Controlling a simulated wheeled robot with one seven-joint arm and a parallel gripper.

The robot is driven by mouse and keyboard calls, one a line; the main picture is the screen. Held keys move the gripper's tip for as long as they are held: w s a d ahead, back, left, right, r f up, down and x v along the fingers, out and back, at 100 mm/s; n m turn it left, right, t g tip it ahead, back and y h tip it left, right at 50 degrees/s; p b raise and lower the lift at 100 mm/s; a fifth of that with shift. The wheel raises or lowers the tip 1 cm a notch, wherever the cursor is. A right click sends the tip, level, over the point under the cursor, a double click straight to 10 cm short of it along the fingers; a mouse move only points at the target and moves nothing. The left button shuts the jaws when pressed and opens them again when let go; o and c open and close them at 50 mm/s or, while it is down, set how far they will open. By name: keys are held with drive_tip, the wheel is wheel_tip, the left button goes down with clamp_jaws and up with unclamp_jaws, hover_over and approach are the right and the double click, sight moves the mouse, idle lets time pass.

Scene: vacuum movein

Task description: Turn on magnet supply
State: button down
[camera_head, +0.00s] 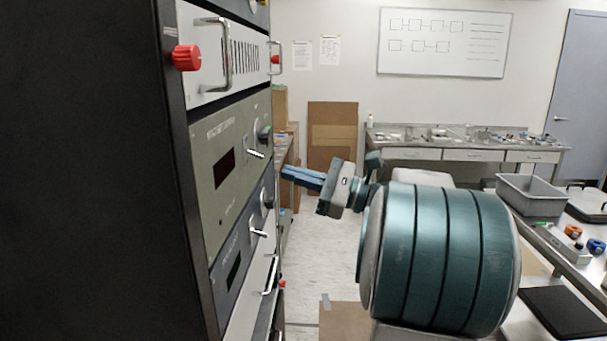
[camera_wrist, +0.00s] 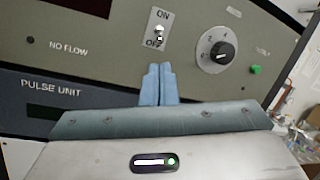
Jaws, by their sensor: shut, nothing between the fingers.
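The olive-grey magnet supply panel (camera_head: 229,185) is set in the black rack at the left, with a dark display (camera_head: 224,168). Its toggle switch (camera_head: 256,154) also shows in the wrist view (camera_wrist: 158,33), on a white plate marked ON above and OFF below. I cannot tell for sure which way the lever is set. My gripper (camera_head: 285,172) is shut and empty, with blue fingers pointing at the panel. In the wrist view the fingertips (camera_wrist: 160,68) are just below the OFF mark, apart from the lever.
Right of the switch are a rotary knob (camera_wrist: 221,50) and a green button (camera_wrist: 255,69). The pulse unit panel (camera_wrist: 60,88) lies below. A red knob (camera_head: 187,57) and a metal handle (camera_head: 226,55) stick out above. A bench (camera_head: 543,240) with a grey bin (camera_head: 530,199) stands right.

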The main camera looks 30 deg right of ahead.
sight(249, 160)
drive_tip(key=p+x, duration=0.1)
drive_tip(key=x, duration=0.5)
drive_tip(key=shift+d, duration=0.1)
